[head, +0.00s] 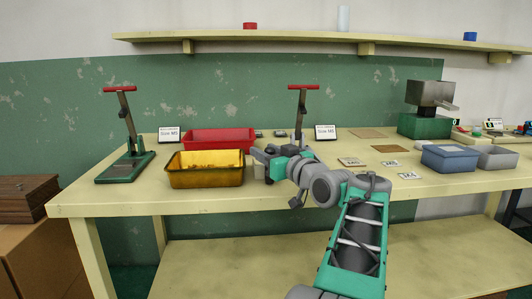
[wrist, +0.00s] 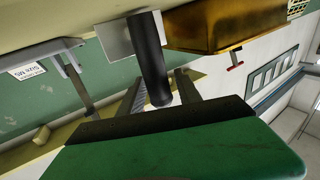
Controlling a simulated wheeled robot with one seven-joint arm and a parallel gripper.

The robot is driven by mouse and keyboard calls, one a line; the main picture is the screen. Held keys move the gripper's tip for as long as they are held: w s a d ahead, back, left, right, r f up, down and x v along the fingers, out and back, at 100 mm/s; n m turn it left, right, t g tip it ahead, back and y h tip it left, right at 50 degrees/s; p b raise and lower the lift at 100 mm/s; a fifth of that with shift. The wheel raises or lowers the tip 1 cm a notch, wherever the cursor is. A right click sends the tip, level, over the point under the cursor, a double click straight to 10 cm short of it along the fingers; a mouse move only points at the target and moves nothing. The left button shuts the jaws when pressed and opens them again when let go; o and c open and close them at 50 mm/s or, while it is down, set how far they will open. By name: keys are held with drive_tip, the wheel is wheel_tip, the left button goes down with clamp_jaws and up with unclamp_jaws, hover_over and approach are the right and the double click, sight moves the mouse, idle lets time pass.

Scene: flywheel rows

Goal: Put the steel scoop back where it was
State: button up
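My gripper (head: 262,157) is over the bench, just right of the yellow bin (head: 206,178). In the wrist view, my gripper (wrist: 160,88) has its fingers on both sides of a dark round handle. The handle belongs to the steel scoop, whose pale flat metal part (wrist: 116,38) shows beyond it. The yellow bin (wrist: 215,24) is close beside the scoop in that view. In the head view, a pale bit of the scoop (head: 258,171) shows beneath my gripper; the rest is hidden. I cannot tell whether the scoop touches the bench.
A red bin (head: 218,138) stands behind the yellow one. Two red-handled presses stand at the left (head: 125,150) and the middle (head: 301,108). A blue bin (head: 450,158) and a grey bin (head: 496,158) are at the right.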

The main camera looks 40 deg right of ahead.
drive_tip(key=shift+o, duration=0.6)
drive_tip(key=shift+r, duration=0.15)
drive_tip(key=shift+s+r+p, duration=0.1)
drive_tip(key=shift+s+p, duration=0.1)
drive_tip(key=shift+p, duration=0.1)
drive_tip(key=s+a+p, duration=0.1)
drive_tip(key=s+p, duration=0.1)
drive_tip(key=s, duration=0.9)
drive_tip(key=shift+s+a+f, duration=0.25)
drive_tip(key=shift+f, duration=0.05)
